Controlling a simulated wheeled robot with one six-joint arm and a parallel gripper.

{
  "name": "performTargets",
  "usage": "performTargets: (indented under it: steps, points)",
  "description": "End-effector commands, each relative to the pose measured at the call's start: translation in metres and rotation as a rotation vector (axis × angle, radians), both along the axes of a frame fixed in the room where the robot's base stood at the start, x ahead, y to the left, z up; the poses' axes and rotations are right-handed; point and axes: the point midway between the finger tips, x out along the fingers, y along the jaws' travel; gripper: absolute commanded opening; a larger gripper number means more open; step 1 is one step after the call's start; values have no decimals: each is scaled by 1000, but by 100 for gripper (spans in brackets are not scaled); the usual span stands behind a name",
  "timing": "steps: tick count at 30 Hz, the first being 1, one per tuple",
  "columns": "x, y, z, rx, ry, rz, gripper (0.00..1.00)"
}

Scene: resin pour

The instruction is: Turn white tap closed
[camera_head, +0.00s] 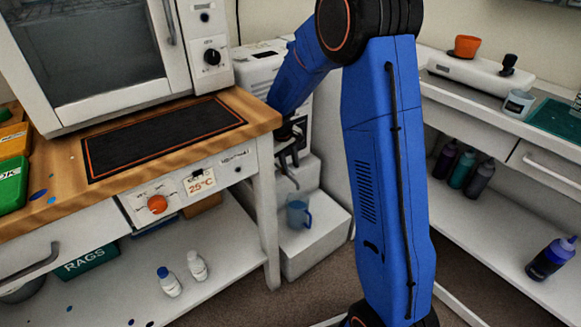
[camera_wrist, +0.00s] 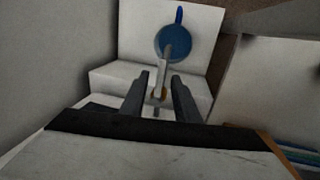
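The white tap (camera_wrist: 162,72) shows in the wrist view between my two fingers, with a small brass-coloured part at its base. My gripper (camera_wrist: 160,77) is open, one dark finger on each side of the tap, with a gap on both sides. A thin grey spout reaches from the tap over a blue mug (camera_wrist: 173,35). In the head view the mug (camera_head: 298,213) stands on a low white step below the grey spout (camera_head: 289,173). My gripper (camera_head: 292,136) is small and dark there, and the tap's handle cannot be made out.
The wooden bench (camera_head: 258,110) and its white leg stand close left of the tap. A white oven (camera_head: 95,50) stands on the bench. A white shelf unit (camera_head: 500,225) with several bottles is at the right.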

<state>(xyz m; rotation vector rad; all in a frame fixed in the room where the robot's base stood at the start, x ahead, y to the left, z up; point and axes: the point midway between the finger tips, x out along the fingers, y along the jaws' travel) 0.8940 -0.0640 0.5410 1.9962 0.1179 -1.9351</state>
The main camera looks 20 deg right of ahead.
Motion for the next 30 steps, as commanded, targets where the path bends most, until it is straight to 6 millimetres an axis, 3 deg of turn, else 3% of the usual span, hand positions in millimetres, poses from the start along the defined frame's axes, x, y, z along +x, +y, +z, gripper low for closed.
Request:
performTargets:
  steps: [13, 17, 30]
  points:
    - [0, -2, -9, 0, 0, 0, 29]
    - [1, -2, -9, 0, 0, 0, 0]
    - [0, 1, -9, 0, -1, -49, 0]
